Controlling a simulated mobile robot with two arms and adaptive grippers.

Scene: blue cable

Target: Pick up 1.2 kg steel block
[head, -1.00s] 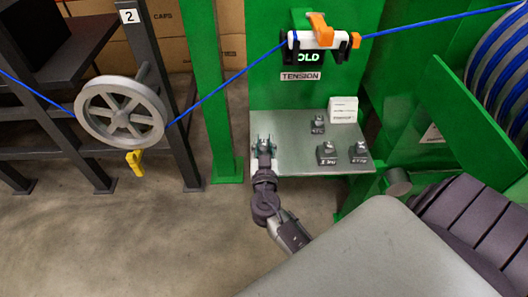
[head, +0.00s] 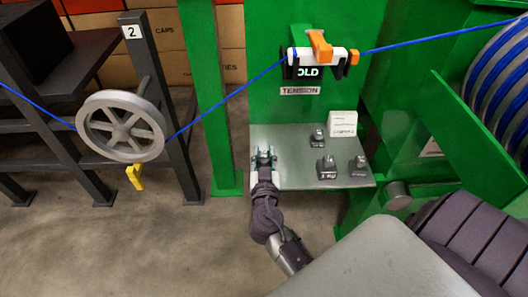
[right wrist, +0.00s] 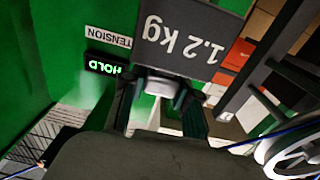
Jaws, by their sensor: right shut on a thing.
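The steel block (right wrist: 185,35) is dark grey, with "1.2 kg" upside down on its face in the right wrist view. My right gripper (right wrist: 160,92) is shut on its pale top knob (right wrist: 160,87), one finger on each side. In the head view my right gripper (head: 263,157) is at the left end of the grey shelf (head: 290,178). There its fingers hide most of the block, and I cannot tell whether the block touches the shelf. My left gripper is not in view.
Several other knobbed weights, such as one at the front (head: 327,168), stand to the right on the shelf. A white card box (head: 343,123) is behind them. The blue cable (head: 222,102) runs above, from the spoked wheel (head: 122,126) to the tension unit (head: 318,54).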

